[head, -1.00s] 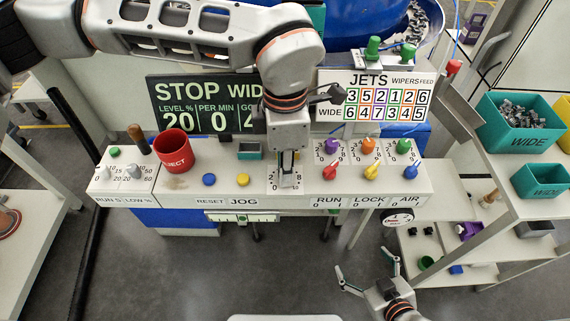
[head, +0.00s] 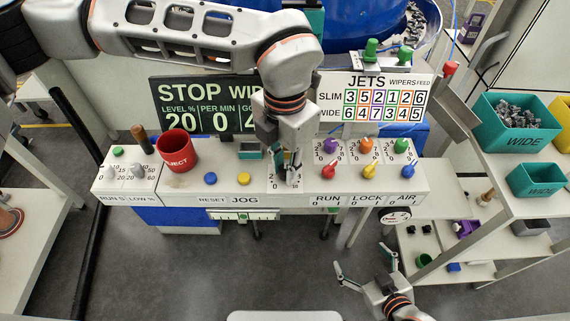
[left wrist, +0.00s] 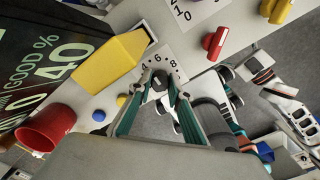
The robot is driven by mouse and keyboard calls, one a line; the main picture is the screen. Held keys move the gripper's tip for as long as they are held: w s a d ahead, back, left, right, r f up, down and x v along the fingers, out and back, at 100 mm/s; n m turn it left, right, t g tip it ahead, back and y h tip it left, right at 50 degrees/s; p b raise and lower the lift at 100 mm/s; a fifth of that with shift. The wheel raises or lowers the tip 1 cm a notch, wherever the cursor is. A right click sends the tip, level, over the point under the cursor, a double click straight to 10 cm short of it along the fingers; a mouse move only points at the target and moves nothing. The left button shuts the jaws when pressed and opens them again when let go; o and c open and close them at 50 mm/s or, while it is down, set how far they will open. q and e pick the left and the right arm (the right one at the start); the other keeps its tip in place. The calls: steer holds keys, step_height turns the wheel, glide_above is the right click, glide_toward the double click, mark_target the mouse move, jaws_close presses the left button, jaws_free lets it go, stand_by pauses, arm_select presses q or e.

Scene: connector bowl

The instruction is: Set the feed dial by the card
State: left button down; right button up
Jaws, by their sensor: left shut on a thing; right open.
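The feed dial, a grey knob on a white numbered plate (head: 276,186), sits on the console under my left gripper. In the left wrist view the knob (left wrist: 160,80) is between the fingertips, with 4, 6 and 8 readable around it. My left gripper (head: 291,176) is shut on this knob; it also shows in the left wrist view (left wrist: 160,92). The knob's exact setting cannot be read. The card (head: 377,98) stands behind the console; its FEED column reads 6 for SLIM and 5 for WIDE. My right gripper (head: 366,270) is open and empty, in front of the console.
A dark screen (head: 205,103) reads STOP and WIDE, partly hidden by my left arm. Purple, orange and green dials and red, yellow and blue switches are right of the feed dial. A red REJECT cup (head: 177,150) stands left. Teal bins (head: 516,125) are on the right shelf.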

arm_select(q)
steer(key=shift+w+r, duration=0.1)
stand_by(0.3)
steer(key=c, duration=1.9)
jaws_free()
step_height(320, 180, up, 12)
